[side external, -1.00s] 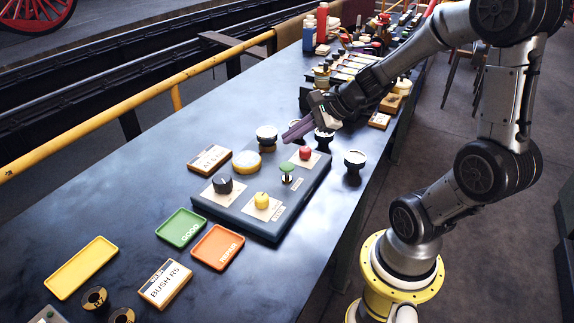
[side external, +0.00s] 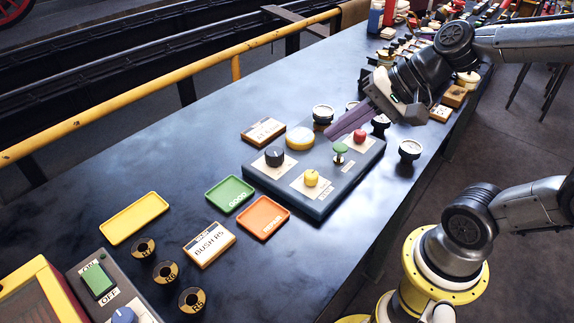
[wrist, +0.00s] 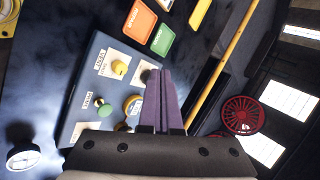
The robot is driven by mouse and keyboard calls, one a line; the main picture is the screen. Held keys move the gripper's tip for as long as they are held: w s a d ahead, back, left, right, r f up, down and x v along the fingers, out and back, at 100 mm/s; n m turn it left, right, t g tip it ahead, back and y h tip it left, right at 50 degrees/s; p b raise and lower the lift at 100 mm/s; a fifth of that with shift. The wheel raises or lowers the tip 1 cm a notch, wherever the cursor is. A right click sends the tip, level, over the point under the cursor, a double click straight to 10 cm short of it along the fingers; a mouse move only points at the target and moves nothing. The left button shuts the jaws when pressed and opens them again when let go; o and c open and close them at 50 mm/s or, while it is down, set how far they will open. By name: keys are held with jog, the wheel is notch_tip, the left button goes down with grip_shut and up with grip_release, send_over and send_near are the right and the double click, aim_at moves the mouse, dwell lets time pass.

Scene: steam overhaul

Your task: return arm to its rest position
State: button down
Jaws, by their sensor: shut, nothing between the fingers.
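My gripper (side external: 352,121) has long purple fingers, shut together with nothing between them. It is above the back part of the grey control panel (side external: 318,206), near the red knob (side external: 360,136) and the green button (side external: 340,148). In the wrist view the shut fingers (wrist: 162,88) reach up over the panel's edge. My gripper's exact height above the panel is hard to tell.
Green (side external: 230,194) and orange (side external: 264,217) trays, a yellow tray (side external: 134,217) and several bushings (side external: 165,273) lie at the front. A yellow rail (side external: 180,76) runs along the far side.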

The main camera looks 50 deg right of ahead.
jog(key=s+d+f+n+g+h, duration=0.1)
jog(key=s+d+n+h, duration=0.3)
jog(key=s+n, duration=0.5)
jog(key=n, duration=0.3)
jog(key=shift+s+d+g, duration=0.25)
jog(key=shift+d+g, duration=0.05)
jog(key=shift+g, duration=0.1)
